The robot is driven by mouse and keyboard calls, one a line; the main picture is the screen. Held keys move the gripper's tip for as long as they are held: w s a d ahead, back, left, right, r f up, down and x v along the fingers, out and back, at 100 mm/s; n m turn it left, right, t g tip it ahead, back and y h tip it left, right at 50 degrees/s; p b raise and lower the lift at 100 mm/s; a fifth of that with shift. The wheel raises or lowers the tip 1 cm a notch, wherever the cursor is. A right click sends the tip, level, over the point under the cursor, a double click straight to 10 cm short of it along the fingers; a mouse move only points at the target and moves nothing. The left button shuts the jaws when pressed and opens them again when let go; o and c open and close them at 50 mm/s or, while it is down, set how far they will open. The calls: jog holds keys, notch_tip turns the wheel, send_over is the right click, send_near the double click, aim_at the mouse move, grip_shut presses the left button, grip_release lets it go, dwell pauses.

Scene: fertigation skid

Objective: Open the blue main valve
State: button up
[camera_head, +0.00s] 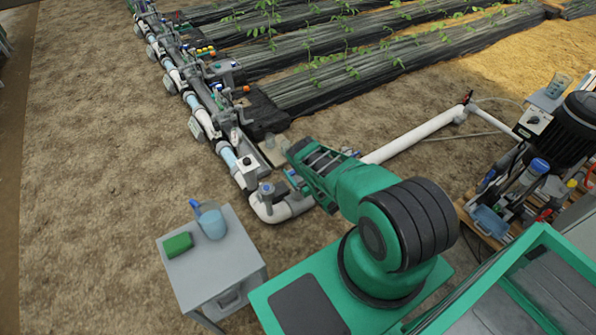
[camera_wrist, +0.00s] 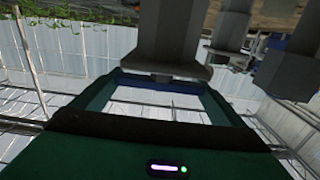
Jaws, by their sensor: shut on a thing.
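My green arm reaches over the white pipe run in the head view, and my gripper (camera_head: 294,179) is down at the pipe near its bend. In the wrist view a dark blue bar (camera_wrist: 160,85) crosses below a large grey block (camera_wrist: 168,42), in front of my green and black housing. My gripper is shut on what looks like the blue valve handle. The handle's angle to the pipe cannot be told.
A grey cabinet (camera_head: 222,262) with a blue jug (camera_head: 212,223) and a green sponge (camera_head: 178,245) stands at the lower left. A line of pipes and valves (camera_head: 198,112) runs to the upper left. A pump unit (camera_head: 575,125) stands right. Bare soil lies left.

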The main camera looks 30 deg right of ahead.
jog(key=shift+s, duration=0.1)
dwell(0.3)
jog(key=o, duration=0.7)
jog(key=shift+o, duration=0.2)
jog(key=shift+s+a, duration=0.1)
